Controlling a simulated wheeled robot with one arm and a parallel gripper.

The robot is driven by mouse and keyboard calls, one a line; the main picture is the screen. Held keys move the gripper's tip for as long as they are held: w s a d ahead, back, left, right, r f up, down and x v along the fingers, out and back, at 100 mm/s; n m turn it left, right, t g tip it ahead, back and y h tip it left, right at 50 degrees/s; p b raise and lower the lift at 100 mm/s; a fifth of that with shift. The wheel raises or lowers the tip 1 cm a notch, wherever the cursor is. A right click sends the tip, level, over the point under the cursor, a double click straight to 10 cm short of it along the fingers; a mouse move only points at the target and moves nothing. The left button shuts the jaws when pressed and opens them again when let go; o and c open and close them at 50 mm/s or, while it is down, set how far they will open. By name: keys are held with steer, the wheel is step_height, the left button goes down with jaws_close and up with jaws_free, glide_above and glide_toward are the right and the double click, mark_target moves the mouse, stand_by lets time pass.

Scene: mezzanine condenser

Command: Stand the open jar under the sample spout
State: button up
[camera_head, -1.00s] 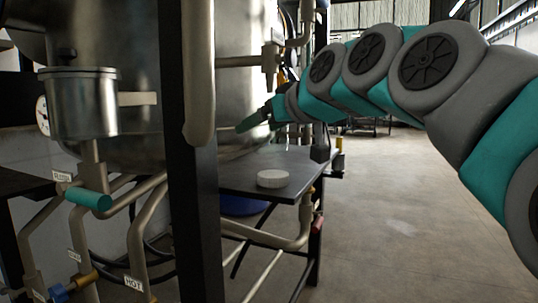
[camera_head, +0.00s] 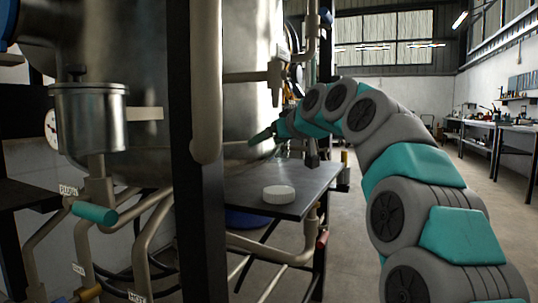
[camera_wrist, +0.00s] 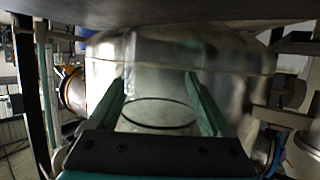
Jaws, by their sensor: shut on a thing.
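My gripper (camera_head: 262,135) reaches in beside the big metal vessel, above a dark shelf (camera_head: 300,178). In the wrist view its two teal fingers (camera_wrist: 158,100) are closed on the sides of a clear jar (camera_wrist: 158,116), whose round open rim shows between them. The jar's lower part is hidden by the gripper body, and I cannot make the jar out in the head view. A white round lid (camera_head: 279,194) lies flat on the shelf. A downturned pipe fitting (camera_head: 276,82) on the vessel's right may be the sample spout; I cannot tell for sure.
A dark upright post (camera_head: 198,220) and a thick hanging pipe (camera_head: 206,90) stand in front of the vessel (camera_head: 240,60). A metal pot (camera_head: 90,118) with pipes is at left. Open floor and a workbench (camera_head: 500,124) lie at right.

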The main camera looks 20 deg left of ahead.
mark_target(285, 148)
steer(key=shift+w+a+f, duration=0.1)
steer(key=shift+w+f, duration=0.05)
steer(key=shift+w, duration=0.15)
steer(key=shift+f+b, duration=0.4)
steer(key=shift+f, duration=1.3)
steer(key=shift+f, duration=0.2)
steer(key=o, duration=1.3)
steer(key=shift+r, duration=0.25)
steer(key=v, duration=1.2)
